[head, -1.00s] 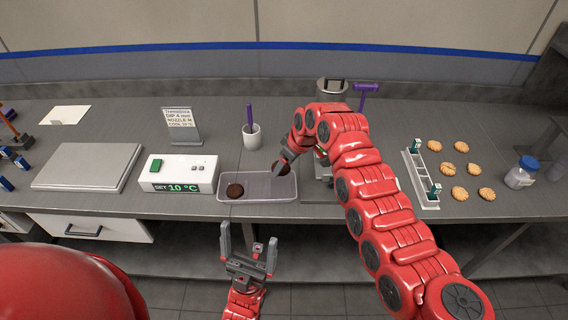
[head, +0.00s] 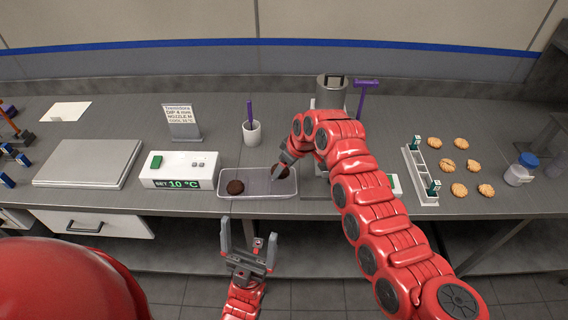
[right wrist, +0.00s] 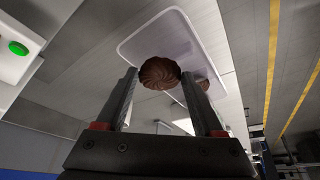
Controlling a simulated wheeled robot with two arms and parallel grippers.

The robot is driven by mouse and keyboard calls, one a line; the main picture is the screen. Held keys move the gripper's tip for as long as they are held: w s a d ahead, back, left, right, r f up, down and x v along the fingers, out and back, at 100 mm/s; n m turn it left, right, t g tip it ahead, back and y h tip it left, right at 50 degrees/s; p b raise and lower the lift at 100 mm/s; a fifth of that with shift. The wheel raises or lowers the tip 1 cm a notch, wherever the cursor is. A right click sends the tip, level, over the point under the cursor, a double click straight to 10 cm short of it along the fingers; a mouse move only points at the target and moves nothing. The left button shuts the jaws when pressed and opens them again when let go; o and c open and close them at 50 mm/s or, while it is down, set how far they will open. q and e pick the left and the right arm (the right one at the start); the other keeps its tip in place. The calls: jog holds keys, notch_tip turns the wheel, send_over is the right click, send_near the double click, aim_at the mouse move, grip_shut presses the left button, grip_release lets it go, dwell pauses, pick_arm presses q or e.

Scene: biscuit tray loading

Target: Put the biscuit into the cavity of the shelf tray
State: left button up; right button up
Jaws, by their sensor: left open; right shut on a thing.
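A shallow pale tray (head: 258,192) stands near the front edge of the counter, left of my right arm. A dark round biscuit (head: 235,187) lies in its left part. My right gripper (head: 280,173) reaches over the tray's right part and is shut on a dark biscuit (head: 284,172). In the right wrist view the held biscuit (right wrist: 160,73) has a ridged brown face between the fingertips, with the tray (right wrist: 128,50) beyond. Whether the held one touches the tray is unclear. My left gripper (head: 248,240) is open and empty, in front of the counter.
A white box with a green display (head: 180,171) stands left of the tray, and a cup (head: 252,133) stands behind it. A metal canister (head: 331,92) is behind my right arm. A white rack (head: 420,180) and several pale biscuits (head: 459,190) are farther right.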

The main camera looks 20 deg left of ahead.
aim_at(286, 173)
jog(key=shift+f, duration=0.8)
notch_tip(286, 173, down, 2)
jog(key=shift+b, duration=0.4)
jog(key=shift+f+b, duration=1.3)
jog(key=shift+f, duration=0.25)
jog(key=shift+f+b, duration=0.3)
jog(key=shift+b, duration=0.15)
jog(key=o, duration=0.5)
jog(key=shift+r, duration=0.2)
